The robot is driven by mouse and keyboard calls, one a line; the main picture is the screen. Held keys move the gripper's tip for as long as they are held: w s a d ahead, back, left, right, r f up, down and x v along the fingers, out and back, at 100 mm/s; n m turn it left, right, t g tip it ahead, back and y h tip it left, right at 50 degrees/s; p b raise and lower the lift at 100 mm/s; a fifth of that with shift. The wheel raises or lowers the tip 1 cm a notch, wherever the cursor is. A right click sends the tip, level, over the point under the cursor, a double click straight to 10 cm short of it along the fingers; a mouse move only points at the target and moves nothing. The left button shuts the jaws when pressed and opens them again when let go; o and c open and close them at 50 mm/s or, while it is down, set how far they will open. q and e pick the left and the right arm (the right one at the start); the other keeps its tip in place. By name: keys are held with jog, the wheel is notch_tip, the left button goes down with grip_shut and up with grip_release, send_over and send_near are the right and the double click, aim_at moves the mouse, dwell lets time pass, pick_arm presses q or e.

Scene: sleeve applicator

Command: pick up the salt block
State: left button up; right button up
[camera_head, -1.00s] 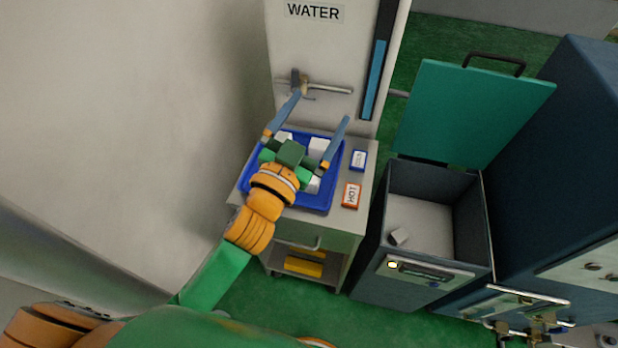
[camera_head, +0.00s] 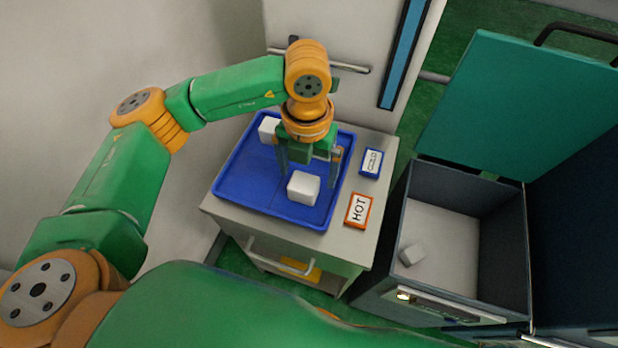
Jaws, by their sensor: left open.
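My left gripper (camera_head: 309,168) points down over the blue tray (camera_head: 240,180), its two fingers apart. A white block (camera_head: 303,188) lies in the tray just below and between the fingers in the picture; I cannot tell whether they touch it. A second white block (camera_head: 268,128) sits at the tray's far left corner, partly hidden by the gripper. No label shows which is the salt block. My right gripper is not in view.
The tray stands on a grey cart (camera_head: 386,150) with a blue-edged COLD card (camera_head: 371,162) and an orange HOT card (camera_head: 358,209). The open bin (camera_head: 455,240) with a raised green lid (camera_head: 520,105) is at the right. A wall with a bar handle (camera_head: 345,66) stands behind.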

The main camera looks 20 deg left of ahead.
aim_at(302, 183)
pick_arm(q)
jog(key=f, duration=0.2)
jog(key=s+f, duration=0.1)
jog(key=f, duration=0.1)
jog(key=shift+s+a+p, duration=0.1)
jog(key=shift+a+p, duration=0.25)
jog(key=shift+w+f, duration=0.3)
jog(key=shift+s+d+r, duration=0.1)
jog(key=shift+s, duration=0.05)
jog(key=c, duration=0.9)
grip_shut()
